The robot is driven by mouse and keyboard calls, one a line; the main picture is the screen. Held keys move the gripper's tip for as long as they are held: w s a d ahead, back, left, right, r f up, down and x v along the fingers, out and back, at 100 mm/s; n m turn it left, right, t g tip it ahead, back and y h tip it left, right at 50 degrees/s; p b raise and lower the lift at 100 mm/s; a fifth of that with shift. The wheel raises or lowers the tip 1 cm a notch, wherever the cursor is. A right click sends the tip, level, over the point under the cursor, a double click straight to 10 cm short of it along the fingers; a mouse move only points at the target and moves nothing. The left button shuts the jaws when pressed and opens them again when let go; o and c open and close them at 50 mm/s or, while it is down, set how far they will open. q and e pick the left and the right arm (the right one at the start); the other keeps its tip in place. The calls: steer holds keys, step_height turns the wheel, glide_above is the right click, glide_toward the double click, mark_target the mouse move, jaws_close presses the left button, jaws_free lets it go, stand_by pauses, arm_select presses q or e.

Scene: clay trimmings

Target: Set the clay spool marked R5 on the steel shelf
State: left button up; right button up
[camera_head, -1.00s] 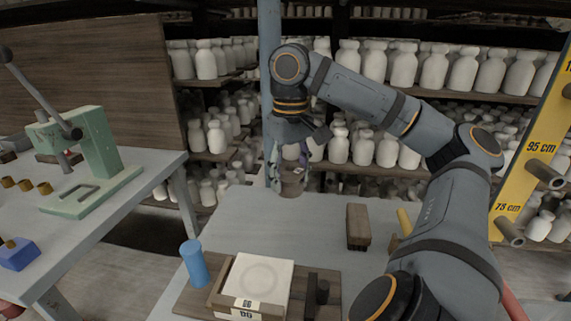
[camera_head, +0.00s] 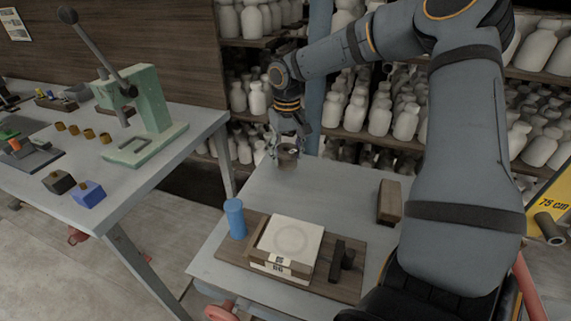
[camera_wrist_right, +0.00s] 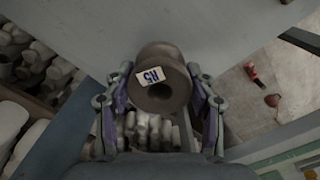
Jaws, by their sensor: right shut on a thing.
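My right gripper (camera_head: 287,146) is shut on a brown-grey clay spool (camera_head: 288,156), held in the air near the far left corner of the near table. In the right wrist view the spool (camera_wrist_right: 172,62) sits between the two fingers, with its round hole facing the camera. A white and blue label on it reads R5. My left gripper is not in view. I cannot pick out for sure which surface is the steel shelf.
The near table (camera_head: 330,195) holds a wooden tray (camera_head: 258,238), a blue cylinder (camera_head: 235,218) and a brown block (camera_head: 389,202). A left table (camera_head: 125,190) bears a green lever press (camera_head: 150,105). Racks of white bottles (camera_head: 355,110) stand behind a blue-grey post (camera_head: 317,75).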

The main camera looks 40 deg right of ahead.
mark_target(285, 163)
steer(key=shift+w+f+b, duration=0.15)
steer(key=shift+f+b, duration=0.05)
steer(key=shift+f, duration=0.75)
steer(key=shift+w+f+b, duration=0.15)
steer(key=shift+f, duration=0.75)
steer(key=shift+s+f, duration=0.1)
steer(key=o, duration=1.3)
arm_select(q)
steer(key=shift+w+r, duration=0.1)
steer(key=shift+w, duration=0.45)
arm_select(e)
steer(key=shift+o, duration=0.3)
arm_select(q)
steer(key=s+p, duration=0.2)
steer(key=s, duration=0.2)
arm_select(e)
step_height(285, 163, up, 12)
steer(key=shift+r, duration=0.2)
